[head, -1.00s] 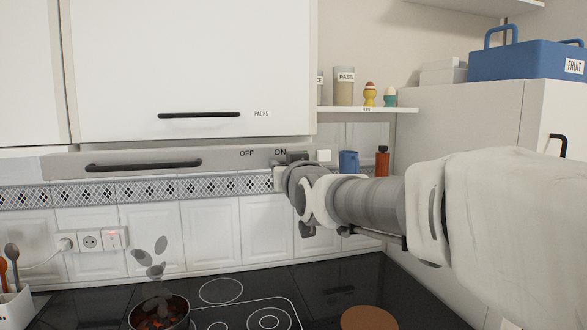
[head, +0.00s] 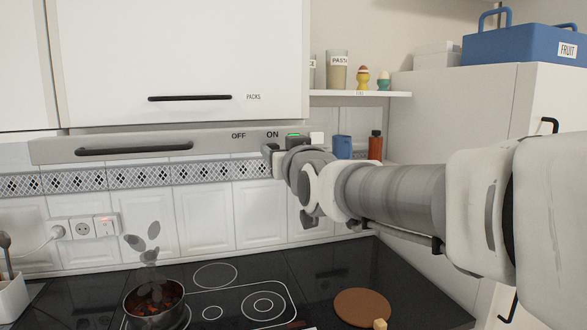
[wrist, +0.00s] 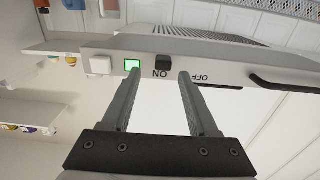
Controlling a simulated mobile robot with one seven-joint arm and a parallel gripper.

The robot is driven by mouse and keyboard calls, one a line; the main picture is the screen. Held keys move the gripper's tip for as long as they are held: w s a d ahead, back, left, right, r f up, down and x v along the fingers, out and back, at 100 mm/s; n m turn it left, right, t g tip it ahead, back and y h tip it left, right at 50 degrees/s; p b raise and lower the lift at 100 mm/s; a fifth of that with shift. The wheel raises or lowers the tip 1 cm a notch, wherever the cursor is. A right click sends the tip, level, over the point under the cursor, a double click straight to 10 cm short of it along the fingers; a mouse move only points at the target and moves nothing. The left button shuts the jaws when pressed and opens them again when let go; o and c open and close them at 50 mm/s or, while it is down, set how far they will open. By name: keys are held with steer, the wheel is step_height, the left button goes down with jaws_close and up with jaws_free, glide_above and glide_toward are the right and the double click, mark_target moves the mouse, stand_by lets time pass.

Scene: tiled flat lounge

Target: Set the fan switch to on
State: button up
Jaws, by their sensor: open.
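The fan switch is a small black slider (wrist: 163,61) on the front of the grey range hood. In the wrist view, which is upside down, it sits at the ON label (wrist: 160,74), away from the OFF label (wrist: 201,78). A green light (wrist: 132,65) beside it is lit; it also shows in the head view (head: 293,135). My gripper (wrist: 161,74) is open, with one finger on each side of the slider as seen in the wrist view. I cannot tell whether a finger touches it. In the head view my gripper (head: 281,149) hides the slider.
A white square button (wrist: 100,64) is beside the light. The hood (head: 60,150) has a black handle (head: 134,148). Below, a steaming pot (head: 155,305) stands on the black hob (head: 330,270). A blue container (head: 342,147) and red bottle (head: 375,146) are behind my arm.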

steer(key=b+v, duration=0.1)
steer(key=v, duration=1.2)
steer(key=shift+s, duration=0.3)
steer(key=shift+d, duration=0.1)
steer(key=s+d+f+m+g+h, duration=0.1)
steer(key=s+d+f+g, duration=0.3)
steer(key=f, duration=0.3)
steer(key=s+d+f+m+g+h+p, duration=0.1)
steer(key=s+d+f+g+h, duration=0.1)
steer(key=s+d+f+g, duration=0.2)
steer(key=s+d+f+m+g+h+p, duration=0.1)
steer(key=s+d+f+g+h, duration=0.1)
steer(key=s+f, duration=0.6)
step_height(320, 180, down, 4)
steer(key=shift+s+d+f+g, duration=0.25)
steer(key=shift+s+d+g, duration=0.1)
steer(key=shift+d+g, duration=0.55)
